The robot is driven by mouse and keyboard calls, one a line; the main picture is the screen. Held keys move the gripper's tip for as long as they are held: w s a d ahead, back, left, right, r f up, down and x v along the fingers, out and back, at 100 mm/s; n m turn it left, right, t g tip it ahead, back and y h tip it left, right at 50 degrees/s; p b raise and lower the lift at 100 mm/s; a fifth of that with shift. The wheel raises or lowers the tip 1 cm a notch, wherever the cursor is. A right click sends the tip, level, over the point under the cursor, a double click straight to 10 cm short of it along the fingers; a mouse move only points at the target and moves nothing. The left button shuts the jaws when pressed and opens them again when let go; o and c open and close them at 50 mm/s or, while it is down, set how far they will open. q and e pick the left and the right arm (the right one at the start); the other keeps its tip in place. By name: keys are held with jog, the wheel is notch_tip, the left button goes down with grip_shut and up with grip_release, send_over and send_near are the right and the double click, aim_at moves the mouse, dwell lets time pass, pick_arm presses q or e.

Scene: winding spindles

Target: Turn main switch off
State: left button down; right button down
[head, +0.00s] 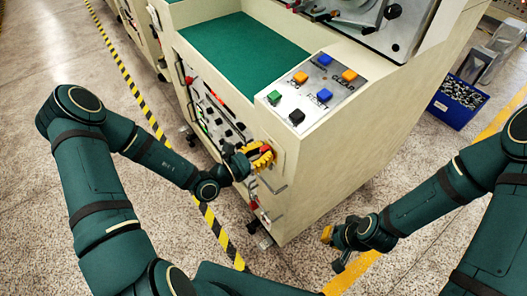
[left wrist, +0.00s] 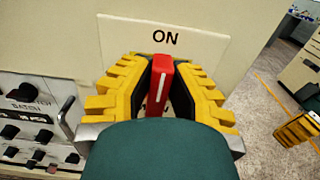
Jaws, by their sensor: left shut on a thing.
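The main switch is a red handle (left wrist: 160,86) with a white line, on a pale plate (left wrist: 205,45) marked ON above it. The handle stands close to upright, its top toward ON. My left gripper (left wrist: 158,90) has its yellow fingers on both sides of the handle and is shut on it. In the head view my left gripper (head: 258,158) is at the machine's front side, and a bit of red shows between its fingers. The lower part of the plate is hidden behind the gripper. My right gripper (head: 332,248) hangs away from the machine at the lower right; its opening is unclear.
A blue bin (head: 455,103) stands on the floor at right. Striped tape (head: 130,80) runs along the floor at left.

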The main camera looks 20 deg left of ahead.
pick_arm(q)
jog(key=shift+r+n+p, duration=0.15)
jog(key=shift+n+p, duration=0.25)
jog(key=shift+p, duration=0.25)
jog(key=n+p, duration=0.2)
jog(key=p, duration=0.1)
jog(key=n+p, duration=0.1)
jog(key=shift+w+a+n, duration=0.25)
jog(key=shift+n, duration=0.15)
jog(key=shift+w+a+n+p, duration=0.1)
jog(key=shift+n+p, duration=0.8)
jog(key=n+p, duration=0.1)
jog(key=n, duration=0.1)
jog(key=shift+w+a+f+n+p, duration=0.1)
jog(key=shift+a+f+n+p, duration=0.05)
jog(key=shift+f+n+p, duration=0.2)
jog(key=n+p, duration=0.1)
jog(key=n, duration=0.2)
jog(key=shift+w+a+f, duration=0.1)
jog(key=shift+f, duration=0.05)
jog(key=shift+w+a+f+n+p, duration=0.1)
jog(key=shift+n+p, duration=0.1)
jog(key=shift+n, duration=0.45)
jog(key=shift+f+n+p, duration=0.1)
jog(key=shift+n+p, duration=0.05)
jog(key=shift+n, duration=0.45)
jog(key=shift+f+n, duration=0.15)
jog(key=shift+n, duration=0.65)
jog(key=shift+f+n, duration=0.15)
jog(key=shift+n, duration=0.65)
